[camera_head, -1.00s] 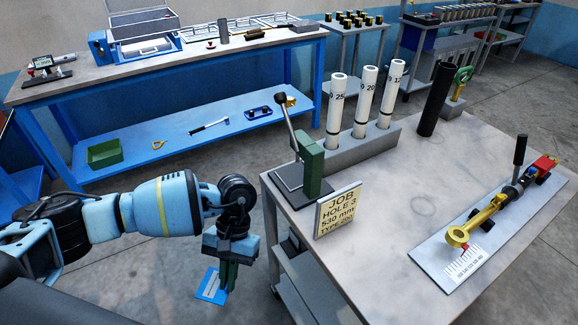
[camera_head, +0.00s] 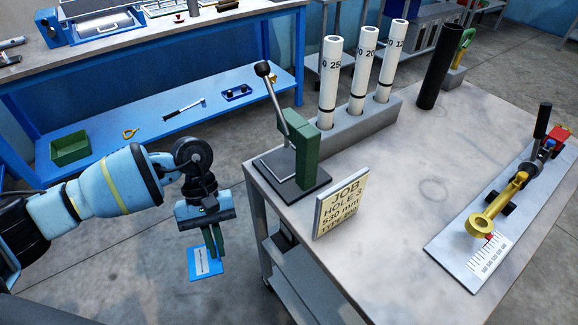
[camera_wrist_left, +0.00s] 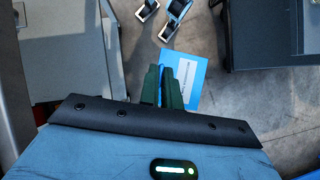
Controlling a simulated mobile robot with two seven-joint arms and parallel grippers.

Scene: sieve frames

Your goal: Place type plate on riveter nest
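The type plate (camera_head: 203,263) is a small blue card with a white label. My left gripper (camera_head: 215,243) points down with its green fingers shut on the plate. The plate also shows in the left wrist view (camera_wrist_left: 200,76), passing between the fingers (camera_wrist_left: 169,88) and sticking out to the right. The riveter (camera_head: 303,150) is a green press with a black-knobbed lever, on a dark base (camera_head: 272,172) at the table's near left corner. My left gripper and the plate are left of that table, apart from the riveter. I cannot make out the nest clearly. My right gripper is not in view.
A yellow job sign (camera_head: 341,205) stands on the grey table (camera_head: 385,235), right of the riveter. A rack (camera_head: 365,122) of white tubes and a black cylinder (camera_head: 439,68) stand behind. The table's middle is clear.

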